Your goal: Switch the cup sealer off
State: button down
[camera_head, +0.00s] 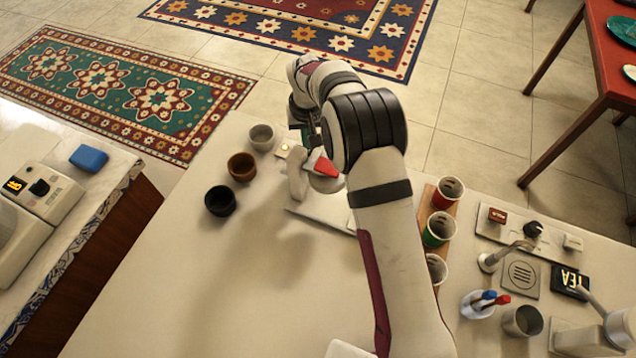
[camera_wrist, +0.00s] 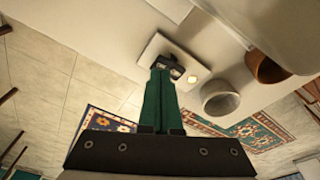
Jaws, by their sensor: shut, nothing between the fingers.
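The cup sealer (camera_head: 322,205) appears to be the white device in the middle of the counter, with a red-tipped part (camera_head: 326,167); my arm hides much of it. A small white plate with a dark switch (camera_wrist: 168,62) and a glowing yellowish lamp (camera_wrist: 192,79) shows in the wrist view. The lamp also shows in the head view (camera_head: 283,150). My gripper (camera_wrist: 162,72) has green fingers, shut and empty, with the tips overlapping the dark switch in the wrist view. I cannot tell whether they touch it. In the head view the fingertips are mostly hidden.
Grey (camera_head: 262,137), brown (camera_head: 242,167) and black (camera_head: 220,201) cups stand left of the sealer. A wooden rack (camera_head: 425,212) with patterned cups is to the right, then a tap panel (camera_head: 530,235). Another machine (camera_head: 42,192) is far left. The counter's front left is clear.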

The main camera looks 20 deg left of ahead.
jog(key=shift+f, duration=0.9)
jog(key=shift+r, duration=3.55)
